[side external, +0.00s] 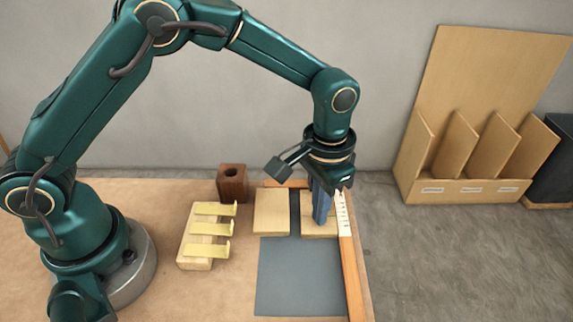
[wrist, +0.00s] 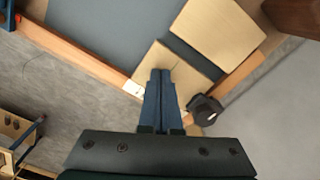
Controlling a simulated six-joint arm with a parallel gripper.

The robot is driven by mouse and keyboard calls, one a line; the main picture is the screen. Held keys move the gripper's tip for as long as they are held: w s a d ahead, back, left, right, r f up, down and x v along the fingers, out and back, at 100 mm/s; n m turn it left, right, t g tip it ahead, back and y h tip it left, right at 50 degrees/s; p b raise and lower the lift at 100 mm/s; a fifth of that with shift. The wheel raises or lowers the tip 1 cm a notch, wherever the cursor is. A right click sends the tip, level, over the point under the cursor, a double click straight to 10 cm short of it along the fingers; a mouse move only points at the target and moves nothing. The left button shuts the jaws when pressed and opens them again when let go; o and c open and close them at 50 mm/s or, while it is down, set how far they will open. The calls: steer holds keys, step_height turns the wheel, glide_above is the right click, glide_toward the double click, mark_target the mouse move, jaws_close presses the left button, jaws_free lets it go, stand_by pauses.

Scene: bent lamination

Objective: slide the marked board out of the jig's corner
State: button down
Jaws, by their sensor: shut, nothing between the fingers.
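Two pale wooden boards lie in the jig in the side view. The right board (side external: 312,229) sits in the corner between the back rail and the right rail (side external: 350,252), partly hidden by my gripper. The left board (side external: 271,213) lies apart from it, across a dark strip. My gripper (side external: 320,222) points down over the right board with its blue fingers shut and empty. I cannot tell whether the tips touch the board. The wrist view shows my shut fingertips (wrist: 161,73) over the corner board (wrist: 180,66), with the other board (wrist: 218,30) beyond. I see no clear mark on either board.
A grey mat (side external: 300,275) fills the jig's clear front area. A white scale strip (side external: 341,212) lies on the right rail. Left of the jig are a wooden block with yellow brackets (side external: 208,236) and a brown holed block (side external: 232,183). A divided wooden rack (side external: 470,160) stands beyond the table.

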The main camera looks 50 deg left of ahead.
steer(key=shift+s+d+f, duration=0.1)
steer(key=shift+s+d, duration=2)
steer(key=shift+s, duration=0.15)
steer(key=shift+s+d+f, duration=0.1)
steer(key=shift+s+d, duration=2)
steer(key=shift+s, duration=0.15)
step_height(320, 180, up, 7)
steer(key=shift+r, duration=0.15)
steer(key=shift+w, duration=0.1)
